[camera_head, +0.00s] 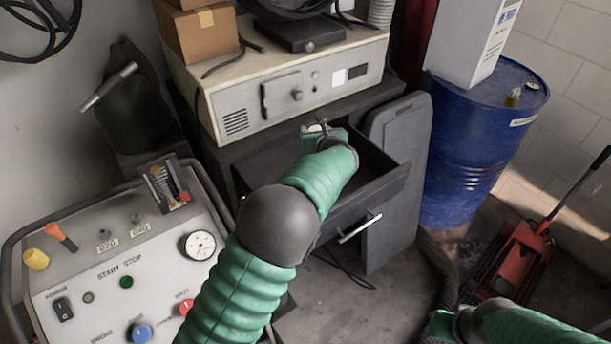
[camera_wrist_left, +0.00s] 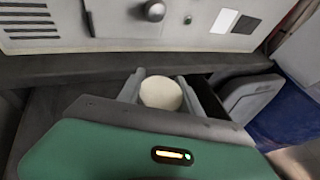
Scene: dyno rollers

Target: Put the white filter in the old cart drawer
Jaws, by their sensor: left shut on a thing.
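The white filter (camera_wrist_left: 161,94) is a round, pale disc held between the two fingers of my left gripper (camera_wrist_left: 162,88). In the head view my left gripper (camera_head: 322,130) is over the open drawer of the dark cart, near its back left part. The drawer (camera_head: 385,183) is pulled out below the cart top, and my arm hides part of its inside. In the head view the filter is mostly hidden by the gripper. My right arm shows at the lower right, but its gripper cannot be made out.
A beige device (camera_head: 290,85) stands on the cart just behind the gripper, with a cardboard box (camera_head: 200,32) on it. A control panel (camera_head: 110,265) is at the lower left. A blue barrel (camera_head: 475,140) and a red floor jack (camera_head: 515,255) are at the right.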

